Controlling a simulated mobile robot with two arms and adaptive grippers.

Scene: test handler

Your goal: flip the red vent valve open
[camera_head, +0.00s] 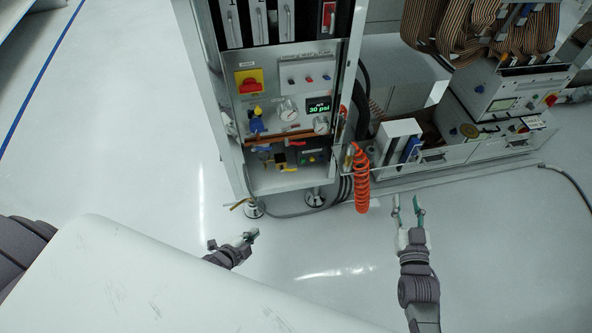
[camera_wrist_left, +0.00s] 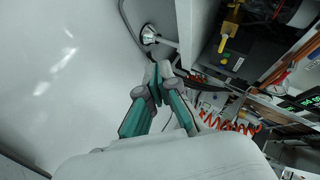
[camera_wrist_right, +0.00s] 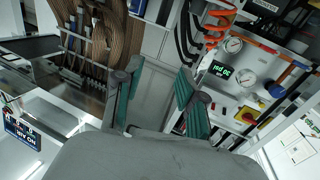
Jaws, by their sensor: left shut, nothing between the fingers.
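A small red lever (camera_head: 294,143), seemingly the vent valve, sits low on the panel of the tall cabinet, just below a copper-coloured pipe. It is too small to tell its exact angle. My left gripper (camera_head: 251,235) is shut and empty, in front of and below the cabinet's base, apart from the panel. Its fingertips meet in the left wrist view (camera_wrist_left: 157,69). My right gripper (camera_head: 408,205) is open and empty, to the right of the cabinet, apart from everything. Its spread fingers frame open space in the right wrist view (camera_wrist_right: 157,75).
The panel also carries gauges (camera_head: 320,124), a green pressure display (camera_head: 319,107), a yellow-and-red switch (camera_head: 249,82) and blue valve handles (camera_head: 257,124). A coiled orange hose (camera_head: 361,182) hangs at the cabinet's right side. The floor in front is clear.

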